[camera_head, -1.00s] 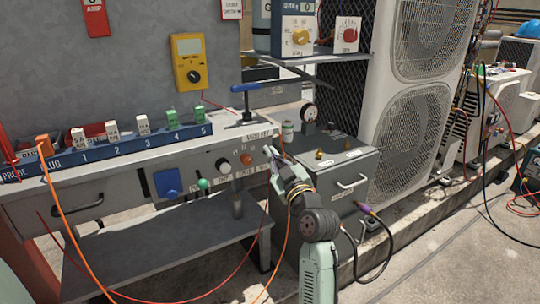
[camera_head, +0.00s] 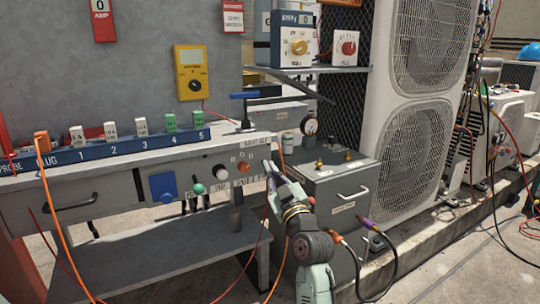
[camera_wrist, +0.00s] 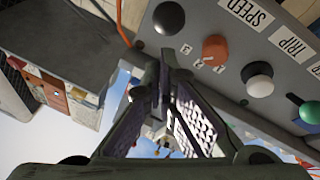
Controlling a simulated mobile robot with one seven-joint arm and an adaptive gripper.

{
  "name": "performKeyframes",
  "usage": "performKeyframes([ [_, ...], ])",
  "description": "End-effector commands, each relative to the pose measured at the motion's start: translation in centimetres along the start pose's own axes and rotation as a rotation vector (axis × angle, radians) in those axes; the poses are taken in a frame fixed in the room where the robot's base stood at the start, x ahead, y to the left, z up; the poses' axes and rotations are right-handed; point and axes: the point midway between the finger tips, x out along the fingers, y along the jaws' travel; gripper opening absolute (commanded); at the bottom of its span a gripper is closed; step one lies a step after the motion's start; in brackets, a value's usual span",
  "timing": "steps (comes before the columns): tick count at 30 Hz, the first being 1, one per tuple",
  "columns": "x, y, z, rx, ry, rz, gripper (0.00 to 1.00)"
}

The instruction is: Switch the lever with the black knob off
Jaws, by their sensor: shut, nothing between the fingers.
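A round black knob (camera_wrist: 168,18) shows at the top of the wrist view, on the grey front panel beside the orange dial (camera_wrist: 213,50). Its stem and tilt cannot be made out. My gripper (camera_wrist: 165,72) is shut and empty, its fingertips just below the black knob in that picture; I cannot tell if they touch it. In the head view my gripper (camera_head: 270,168) is at the right end of the bench panel, just right of the orange dial (camera_head: 243,167). The black knob is not clearly visible there, probably hidden by the gripper.
A white knob (camera_wrist: 257,80) and a green knob (camera_wrist: 308,112) sit along the same panel. A grey cabinet (camera_head: 338,200) with brass fittings stands close right of my arm. An orange cable (camera_head: 64,232) hangs in front of the bench (camera_head: 110,200). Open floor lies at lower right.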

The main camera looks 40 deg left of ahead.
Motion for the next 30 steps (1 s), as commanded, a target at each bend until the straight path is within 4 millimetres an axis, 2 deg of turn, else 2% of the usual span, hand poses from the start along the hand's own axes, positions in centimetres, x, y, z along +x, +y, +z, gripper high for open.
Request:
performKeyframes([
  [5, 0.3, 0.3, -0.8, -0.001, 0.002, -0.001, 0.00],
  [18, 2.8, 3.4, -7.4, -0.003, 0.003, 0.001, 0.00],
  [23, 3.2, 3.9, -8.4, -0.001, 0.001, 0.001, 0.00],
  [30, 3.3, 4.0, -8.6, 0.000, -0.001, 0.001, 0.00],
])
